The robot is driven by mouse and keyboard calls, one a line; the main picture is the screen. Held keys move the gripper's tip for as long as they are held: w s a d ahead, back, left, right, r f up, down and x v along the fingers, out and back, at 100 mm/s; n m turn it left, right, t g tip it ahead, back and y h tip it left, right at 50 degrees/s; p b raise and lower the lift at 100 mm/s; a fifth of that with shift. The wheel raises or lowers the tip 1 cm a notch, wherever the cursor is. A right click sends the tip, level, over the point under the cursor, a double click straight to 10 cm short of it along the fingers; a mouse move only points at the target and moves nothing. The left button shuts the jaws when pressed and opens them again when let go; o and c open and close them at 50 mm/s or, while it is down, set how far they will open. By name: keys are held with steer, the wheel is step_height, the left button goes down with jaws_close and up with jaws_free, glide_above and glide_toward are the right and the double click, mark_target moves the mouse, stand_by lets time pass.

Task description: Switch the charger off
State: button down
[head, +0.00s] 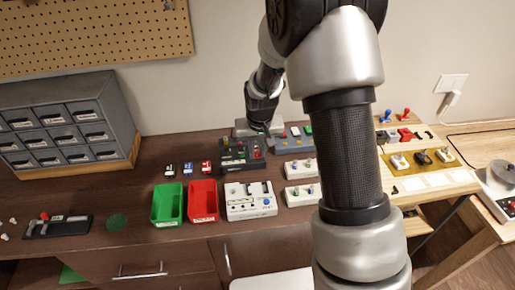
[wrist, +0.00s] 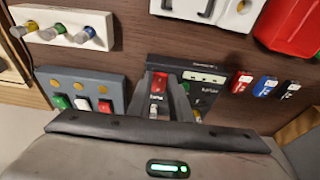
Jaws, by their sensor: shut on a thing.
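A black unit (head: 234,163) with a red part and a green part on top stands in the middle of the bench. It also shows in the wrist view (wrist: 210,66), with a pale strip and small labels I cannot read. I take it to be the charger, but cannot confirm this. My gripper (wrist: 167,84) is over this unit, its fingers close together around a small red switch-like part (wrist: 158,83). Whether that switch is on or off is not clear. In the head view my gripper is small and partly hidden at the back of the unit.
A white unit with slots (head: 250,208), a red bin (head: 203,199) and a green bin (head: 167,203) stand in front. A grey box with colored buttons (wrist: 83,88) stands beside the black unit. Three small blocks, including a blue one (wrist: 265,86), lie on its other side.

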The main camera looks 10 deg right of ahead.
steer(key=shift+r, duration=0.1)
steer(key=c, duration=1.6)
jaws_free()
steer(key=v, duration=1.7)
steer(key=shift+r+p, duration=0.2)
steer(key=shift+p, duration=0.15)
